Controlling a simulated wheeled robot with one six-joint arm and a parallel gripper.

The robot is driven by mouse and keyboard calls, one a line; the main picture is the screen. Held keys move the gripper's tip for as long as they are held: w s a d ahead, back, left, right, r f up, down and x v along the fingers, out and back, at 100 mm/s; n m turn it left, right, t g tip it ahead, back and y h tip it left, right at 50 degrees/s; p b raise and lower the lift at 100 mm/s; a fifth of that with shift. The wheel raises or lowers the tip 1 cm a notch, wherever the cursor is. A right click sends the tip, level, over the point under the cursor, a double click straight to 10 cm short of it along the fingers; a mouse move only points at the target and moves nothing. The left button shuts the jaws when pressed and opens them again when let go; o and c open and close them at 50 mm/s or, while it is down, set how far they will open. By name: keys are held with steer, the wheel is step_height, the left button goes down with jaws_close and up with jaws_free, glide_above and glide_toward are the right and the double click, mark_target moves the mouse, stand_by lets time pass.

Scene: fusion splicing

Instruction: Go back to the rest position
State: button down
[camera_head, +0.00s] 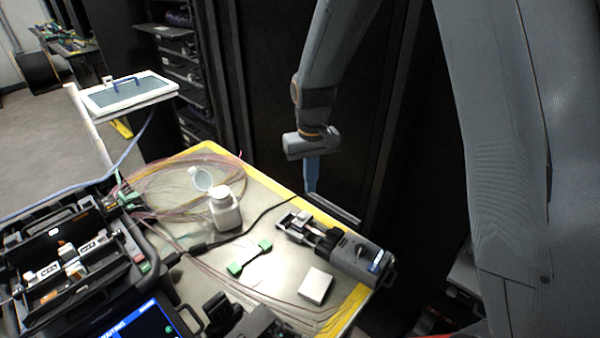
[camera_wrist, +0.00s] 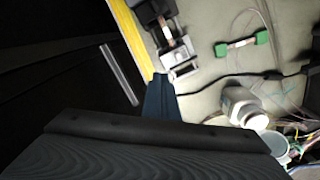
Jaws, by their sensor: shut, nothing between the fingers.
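My gripper (camera_head: 311,190) hangs from the arm above the far right edge of the table, pointing down. Its blue fingers are closed together with nothing between them. In the wrist view the blue fingers (camera_wrist: 161,98) show in the middle, beside the yellow table edge. A grey and black handheld device (camera_head: 345,250) lies on the table just below and to the right of the gripper, apart from it. It also shows at the top of the wrist view (camera_wrist: 168,38).
A white bottle (camera_head: 224,210) with its lid open, a green-ended fiber piece (camera_head: 250,258) and a white box (camera_head: 315,285) are on the table. A fusion splicer (camera_head: 75,265) is at left, with loose fibers behind. Black racks (camera_head: 275,80) stand close behind my arm.

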steer(key=s+d+r+m+t+b, duration=0.1)
steer(key=s+d+r+m, duration=0.2)
steer(key=s+d, duration=1)
steer(key=s+r, duration=0.2)
steer(key=s, duration=0.2)
steer(key=shift+s+d+r, duration=0.2)
steer(key=shift+d, duration=0.1)
steer(key=c, duration=2.5)
jaws_free()
